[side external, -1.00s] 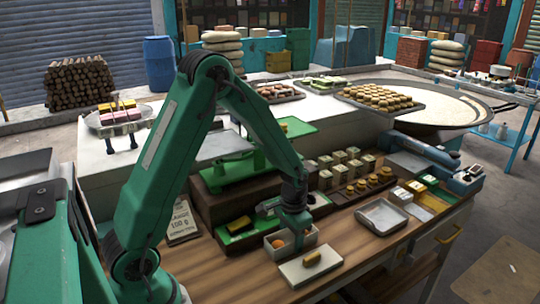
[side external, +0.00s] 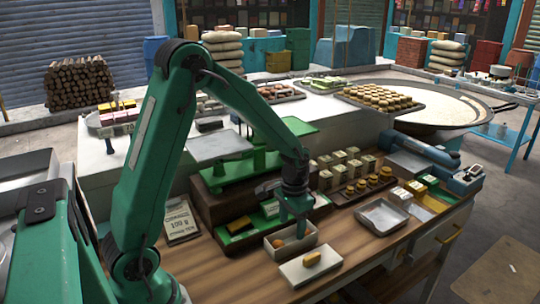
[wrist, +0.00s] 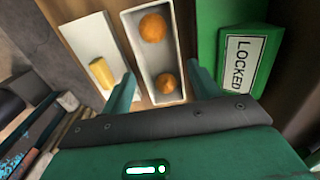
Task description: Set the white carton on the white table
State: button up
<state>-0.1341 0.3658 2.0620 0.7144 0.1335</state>
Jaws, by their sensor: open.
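The white carton (side external: 302,243) is a long open-topped box on the wooden bench, with round orange things in it. In the wrist view the carton (wrist: 136,60) stands upright below my gripper and holds two orange balls. My gripper (side external: 297,220) is open and empty just over the carton. In the wrist view my gripper (wrist: 162,84) has one finger on each side of the carton's width, with no clear contact. A white-topped table (side external: 325,109) stands behind the bench; my arm hides part of it.
A white slab with a yellow block (side external: 313,259) lies beside the carton. A green unit labelled LOCKED (wrist: 244,60) stands close on its other side. A green balance scale (side external: 235,170) and small weights stand behind. A metal tray (side external: 382,216) sits to the right.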

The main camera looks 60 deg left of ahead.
notch_tip(320, 180, up, 7)
dwell(0.3)
dwell(0.6)
jog(key=s+d+r+t, duration=0.2)
jog(key=s+r, duration=0.4)
jog(key=s, duration=0.2)
jog(key=s+d+r+t, duration=0.3)
jog(key=s+r, duration=0.3)
jog(key=s, duration=0.2)
jog(key=shift+s+d+t, duration=0.15)
jog(key=shift+s+t, duration=0.15)
